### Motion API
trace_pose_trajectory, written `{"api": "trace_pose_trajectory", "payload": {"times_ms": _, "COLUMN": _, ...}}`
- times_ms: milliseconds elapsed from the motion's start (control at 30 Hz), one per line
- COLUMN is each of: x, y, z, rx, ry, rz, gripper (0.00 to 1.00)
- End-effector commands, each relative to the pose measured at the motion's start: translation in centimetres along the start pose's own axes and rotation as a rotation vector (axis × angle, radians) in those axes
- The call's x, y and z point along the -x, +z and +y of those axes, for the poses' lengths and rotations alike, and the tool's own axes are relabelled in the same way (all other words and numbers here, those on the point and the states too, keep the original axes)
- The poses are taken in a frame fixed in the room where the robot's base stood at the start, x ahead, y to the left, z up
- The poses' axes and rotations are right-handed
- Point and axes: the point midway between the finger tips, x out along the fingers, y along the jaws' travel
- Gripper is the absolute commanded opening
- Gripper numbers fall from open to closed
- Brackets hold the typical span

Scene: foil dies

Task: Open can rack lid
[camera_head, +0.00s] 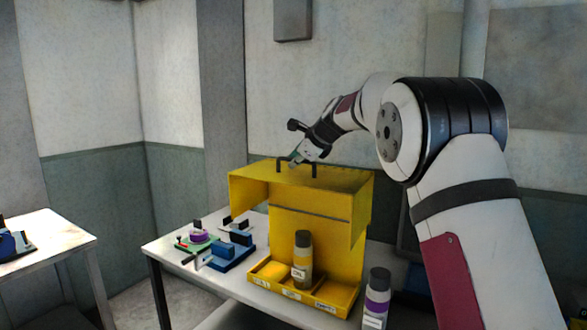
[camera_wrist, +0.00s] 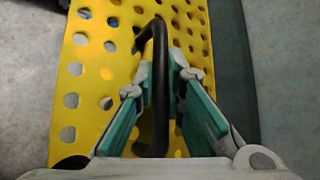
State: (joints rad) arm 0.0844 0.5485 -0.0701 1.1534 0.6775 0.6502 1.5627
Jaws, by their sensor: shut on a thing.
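The yellow can rack (camera_head: 345,260) stands on the white table. Its lid (camera_head: 345,180) is a yellow panel at the top, roughly level, with a black handle (camera_head: 314,170) on its upper face. In the wrist view the lid (camera_wrist: 85,135) is perforated, and the black bar handle (camera_wrist: 158,85) runs between the teal fingers. My gripper (camera_head: 297,159) is at the handle from above; in the wrist view my gripper (camera_wrist: 161,78) is shut on the bar. The exact finger contact is partly hidden by the bar.
Blue fixtures (camera_head: 233,252) and a green piece with a purple ring (camera_head: 198,238) sit on the table (camera_head: 165,250) at left. A wall is behind.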

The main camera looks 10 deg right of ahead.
Motion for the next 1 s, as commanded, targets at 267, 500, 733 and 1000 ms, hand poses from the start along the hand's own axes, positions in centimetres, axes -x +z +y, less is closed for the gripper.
{"api": "trace_pose_trajectory", "payload": {"times_ms": 267, "x": -0.1, "y": -0.1, "z": -0.2, "rx": 0.002, "ry": 0.000, "rz": 0.003, "gripper": 0.00}}
{"api": "trace_pose_trajectory", "payload": {"times_ms": 500, "x": -0.1, "y": -0.2, "z": -0.1, "rx": 0.002, "ry": 0.001, "rz": 0.003, "gripper": 0.22}}
{"api": "trace_pose_trajectory", "payload": {"times_ms": 733, "x": -0.1, "y": -0.1, "z": -0.1, "rx": 0.001, "ry": 0.001, "rz": 0.002, "gripper": 0.31}}
{"api": "trace_pose_trajectory", "payload": {"times_ms": 1000, "x": 1.2, "y": 0.0, "z": -0.2, "rx": 0.000, "ry": 0.000, "rz": 0.001, "gripper": 0.31}}
